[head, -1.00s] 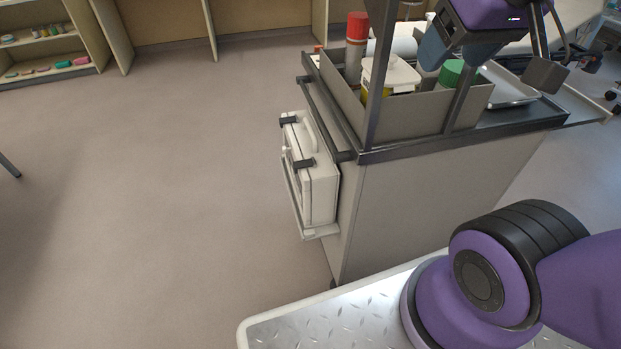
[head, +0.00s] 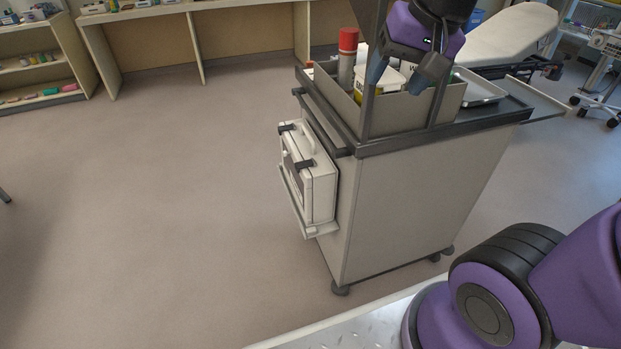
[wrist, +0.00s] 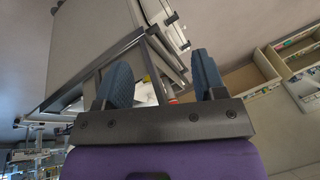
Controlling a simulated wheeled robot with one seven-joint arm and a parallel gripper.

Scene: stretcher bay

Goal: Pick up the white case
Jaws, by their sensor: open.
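The white case (head: 312,178) stands upright in a side holder on the left face of the cart, with a handle on top and dark straps or latches over it. In the wrist view the white case (wrist: 172,22) shows partly at the top edge. My gripper (head: 404,78) is open and empty, above the bin on the cart top, up and to the right of the case. In the wrist view its two blue fingers (wrist: 163,88) are spread apart with nothing between them.
The cart (head: 420,205) has a rail and upright posts near my gripper. Its bin (head: 400,118) holds a red-capped bottle (head: 347,58) and other containers. A stretcher (head: 505,35) stands behind. Shelves (head: 38,65) are at the back left. The floor left of the cart is clear.

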